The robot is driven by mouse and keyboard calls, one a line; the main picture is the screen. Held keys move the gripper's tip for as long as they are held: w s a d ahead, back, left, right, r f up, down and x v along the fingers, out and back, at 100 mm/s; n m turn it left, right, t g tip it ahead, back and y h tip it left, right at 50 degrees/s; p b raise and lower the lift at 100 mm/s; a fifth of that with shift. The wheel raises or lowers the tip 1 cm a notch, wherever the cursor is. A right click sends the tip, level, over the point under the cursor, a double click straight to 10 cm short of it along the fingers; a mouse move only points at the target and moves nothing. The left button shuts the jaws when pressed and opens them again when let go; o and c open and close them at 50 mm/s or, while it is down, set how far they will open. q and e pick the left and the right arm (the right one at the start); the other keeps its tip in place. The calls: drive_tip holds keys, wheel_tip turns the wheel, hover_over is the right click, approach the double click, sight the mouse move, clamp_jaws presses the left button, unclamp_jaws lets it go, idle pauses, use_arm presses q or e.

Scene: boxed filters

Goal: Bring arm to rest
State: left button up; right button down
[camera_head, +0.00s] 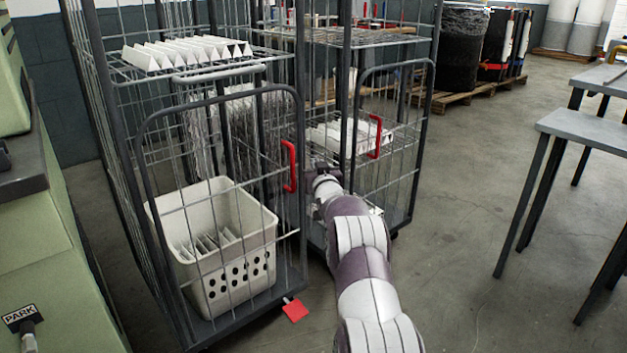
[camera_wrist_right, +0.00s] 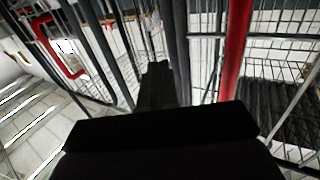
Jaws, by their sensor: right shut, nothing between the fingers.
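My right arm (camera_head: 362,265) reaches forward from the bottom of the head view, stretched out toward the wire cage carts. My right gripper (camera_head: 322,168) is at its far end, between the red handle of the left cart and the red handle of the right cart. It looks small there. In the right wrist view the dark gripper (camera_wrist_right: 158,85) points at cart bars and is shut with nothing held. A red handle (camera_wrist_right: 235,45) runs close beside it on the right. I cannot tell whether the gripper touches any bar. My left gripper is not in view.
The left cage cart (camera_head: 150,130) holds a white basket (camera_head: 228,285) and white filters (camera_head: 185,52) on its shelf. The right cage cart (camera_head: 430,75) stands close beside it. A grey table (camera_head: 590,128) stands at the right. Floor between carts and table is clear.

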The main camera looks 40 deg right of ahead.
drive_tip(key=s+p, duration=0.3)
drive_tip(key=s, duration=0.7)
drive_tip(key=s+a+f+g+y, duration=0.1)
drive_tip(key=s+a+f+g, duration=0.25)
drive_tip(key=f, duration=0.35)
drive_tip(key=s+a+f+g+y, duration=0.1)
drive_tip(key=s+a+f+g, duration=0.1)
drive_tip(key=s+f+g, duration=0.4)
drive_tip(key=s+a+r+n+g+y+p, duration=0.1)
drive_tip(key=s+a+n+g+y, duration=0.15)
drive_tip(key=s+a, duration=1)
drive_tip(key=s+a+r+n+g+y+p, duration=0.1)
drive_tip(key=s+a+g+y, duration=0.25)
drive_tip(key=s+a, duration=0.9)
drive_tip(key=w+a+r+p, duration=0.1)
drive_tip(key=a+r+p, duration=0.1)
drive_tip(key=r+p, duration=1)
drive_tip(key=w+a+r+n+p, duration=0.1)
drive_tip(key=a+r+p, duration=0.1)
drive_tip(key=r+p, duration=1.1)
drive_tip(key=w+a+r+p, duration=0.2)
drive_tip(key=r+p, duration=1.1)
drive_tip(key=r, duration=0.2)
drive_tip(key=shift+a+r+h, duration=0.15)
drive_tip(key=shift+a+h, duration=0.1)
drive_tip(key=shift+h, duration=0.05)
drive_tip(key=shift+w+n+t, duration=0.1)
drive_tip(key=shift+n+t, duration=0.15)
